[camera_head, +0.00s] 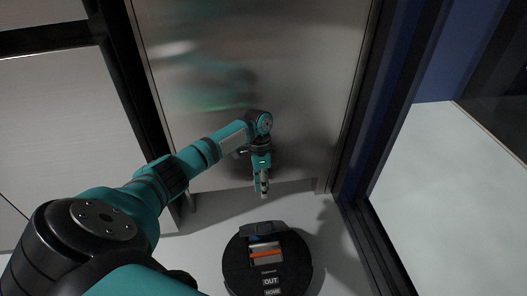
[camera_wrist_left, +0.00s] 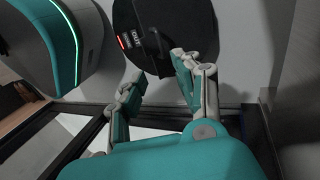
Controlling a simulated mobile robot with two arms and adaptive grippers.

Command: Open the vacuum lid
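A round black robot vacuum (camera_head: 235,268) sits on the floor at the bottom middle of the head view; part of it also shows in the left wrist view (camera_wrist_left: 190,30). Its lid (camera_head: 264,228) stands raised at the side nearest the metal panel, and the compartment below shows grey and orange parts. My left gripper (camera_head: 263,191) points down just beyond the lid, apart from it in the head view. In the left wrist view its two fingers (camera_wrist_left: 158,66) are spread with nothing between them. My right gripper is not in view.
A tall brushed-metal panel (camera_head: 300,90) stands close behind my left gripper. Light cabinet fronts (camera_head: 70,130) are at the left. A dark blue frame (camera_head: 365,225) runs along the right of the vacuum, with a pale surface (camera_head: 455,200) beyond. Grey floor (camera_head: 200,250) lies clear left of the vacuum.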

